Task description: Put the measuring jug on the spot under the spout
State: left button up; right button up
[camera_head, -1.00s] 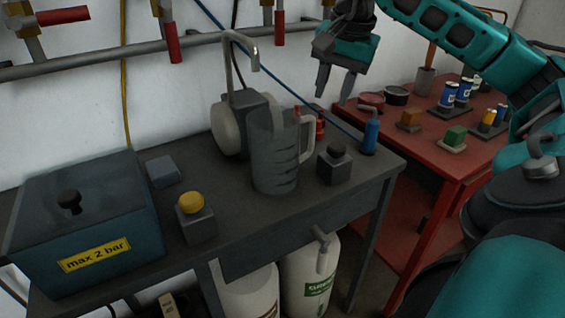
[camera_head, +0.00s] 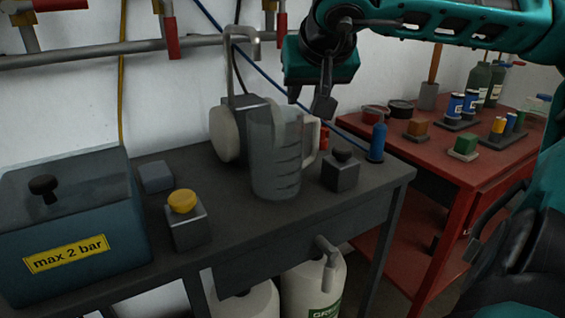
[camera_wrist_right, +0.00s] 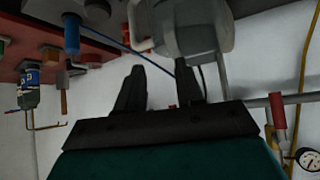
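The measuring jug (camera_head: 276,160) is clear grey with dark marks and stands upright on the grey bench, its handle on the right. It also shows at the top of the right wrist view (camera_wrist_right: 192,25). The spout (camera_head: 254,48) is a bent grey pipe rising behind the jug, its tip above and slightly left of the jug's rim. I cannot make out the spot under it. My right gripper (camera_head: 311,100) is open and empty, above and right of the jug, apart from it; its fingers show spread in the wrist view (camera_wrist_right: 160,88). My left gripper is not in view.
A round grey pump (camera_head: 224,133) stands behind the jug. A dark block with a knob (camera_head: 341,170) and a blue cylinder (camera_head: 377,142) stand right of it. A yellow-button box (camera_head: 186,220) and blue tank (camera_head: 75,220) are left. A red table (camera_head: 450,165) adjoins the bench.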

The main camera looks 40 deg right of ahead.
aim_at(301, 113)
jog(key=b+x, duration=0.1)
jog(key=x, duration=0.6)
jog(key=shift+s+f, duration=0.2)
jog(key=shift+f, duration=0.05)
jog(key=shift+w+d+f, duration=0.15)
jog(key=shift+w+f, duration=0.05)
jog(key=shift+w, duration=0.05)
grip_shut()
dwell(1.0)
